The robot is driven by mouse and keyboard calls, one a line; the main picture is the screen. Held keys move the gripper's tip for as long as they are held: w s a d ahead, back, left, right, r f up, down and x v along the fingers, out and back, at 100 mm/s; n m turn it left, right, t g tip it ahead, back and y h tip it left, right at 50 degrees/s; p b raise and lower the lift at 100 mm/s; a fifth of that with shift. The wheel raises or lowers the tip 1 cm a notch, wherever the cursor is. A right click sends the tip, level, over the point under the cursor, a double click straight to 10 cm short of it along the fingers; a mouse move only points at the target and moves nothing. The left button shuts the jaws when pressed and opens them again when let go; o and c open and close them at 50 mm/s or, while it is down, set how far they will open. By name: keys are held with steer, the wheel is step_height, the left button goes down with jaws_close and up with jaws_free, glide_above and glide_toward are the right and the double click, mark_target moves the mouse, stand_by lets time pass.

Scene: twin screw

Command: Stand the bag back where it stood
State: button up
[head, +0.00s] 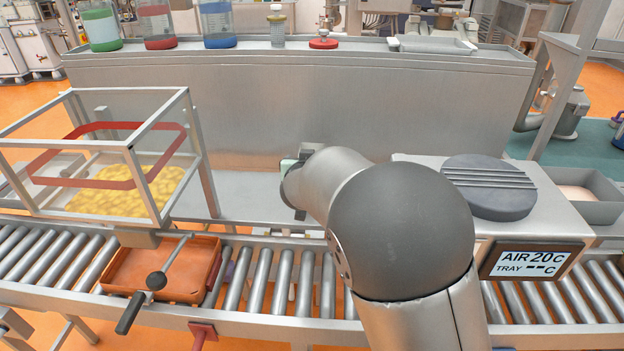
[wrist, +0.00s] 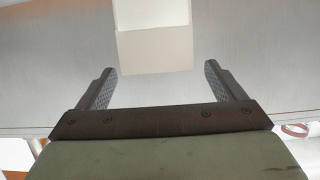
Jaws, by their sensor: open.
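A cream block-like thing (wrist: 155,45), which may be the bag, shows at the top of the wrist view. It has a paler upper part and is cut off by the frame edge. My gripper (wrist: 162,69) is open, with one finger on each side of this thing in the picture and a gap to both. I cannot tell how far beyond the fingertips it is. In the head view my arm covers the middle, and no bag can be made out there. The gripper's fingers are hidden behind the arm in that view.
A grey metal bench (head: 240,190) lies behind a roller conveyor (head: 270,285). A framed box with yellow pieces (head: 125,190) stands left, an orange tray (head: 175,268) below it. A scale-like unit with a display (head: 537,262) stands right. Bottles line the back ledge (head: 350,57).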

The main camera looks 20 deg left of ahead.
steer(key=shift+p+x, duration=0.55)
steer(key=shift+x, duration=2.35)
steer(key=shift+d+r, duration=0.1)
steer(key=shift+r, duration=0.05)
steer(key=c, duration=1.4)
